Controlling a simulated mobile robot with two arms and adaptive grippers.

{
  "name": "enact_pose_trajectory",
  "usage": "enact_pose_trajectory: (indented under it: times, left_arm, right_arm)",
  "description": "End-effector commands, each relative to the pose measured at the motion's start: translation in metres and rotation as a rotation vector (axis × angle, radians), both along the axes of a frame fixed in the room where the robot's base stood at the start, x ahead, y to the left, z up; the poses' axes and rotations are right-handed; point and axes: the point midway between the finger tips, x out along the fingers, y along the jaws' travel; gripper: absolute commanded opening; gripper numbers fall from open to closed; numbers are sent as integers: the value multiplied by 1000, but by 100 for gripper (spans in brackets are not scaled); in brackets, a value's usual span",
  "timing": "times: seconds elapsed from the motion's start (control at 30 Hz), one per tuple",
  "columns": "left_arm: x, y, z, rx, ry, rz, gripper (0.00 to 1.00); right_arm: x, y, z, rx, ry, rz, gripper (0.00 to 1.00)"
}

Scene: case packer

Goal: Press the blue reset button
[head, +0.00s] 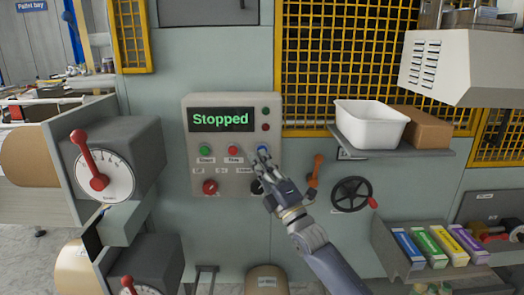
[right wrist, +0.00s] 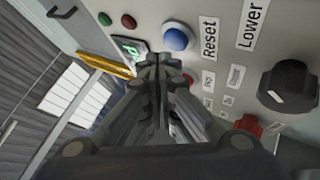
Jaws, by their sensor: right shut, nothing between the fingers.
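The grey control panel (head: 274,102) has a display reading "Stopped" in green letters. The blue reset button (head: 263,149) sits at the right end of its row, beside a red and a green button. My right gripper (head: 262,160) is shut and empty, its fingertips just in front of the blue button and partly covering it. In the right wrist view the blue button (right wrist: 179,37), next to a "Reset" label, shows just beyond the shut fingertips (right wrist: 160,58). I cannot tell whether they touch it. My left gripper is not in view.
A red button (head: 233,150) and a green button (head: 205,151) are left of the blue one. A black knob (right wrist: 288,86) and a red knob (head: 210,187) sit lower on the panel. A handwheel (head: 351,194) and orange lever (head: 315,170) are to the right.

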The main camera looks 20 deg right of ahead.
Motion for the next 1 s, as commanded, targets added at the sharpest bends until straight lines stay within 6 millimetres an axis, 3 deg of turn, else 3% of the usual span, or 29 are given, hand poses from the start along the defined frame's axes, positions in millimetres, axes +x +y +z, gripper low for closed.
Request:
enact_pose_trajectory:
  times: [0.6,1.0]
  left_arm:
    - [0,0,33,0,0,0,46]
    - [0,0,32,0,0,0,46]
  right_arm:
    - [-46,14,1,0,2,0,0]
    - [-48,14,0,0,0,0,0]
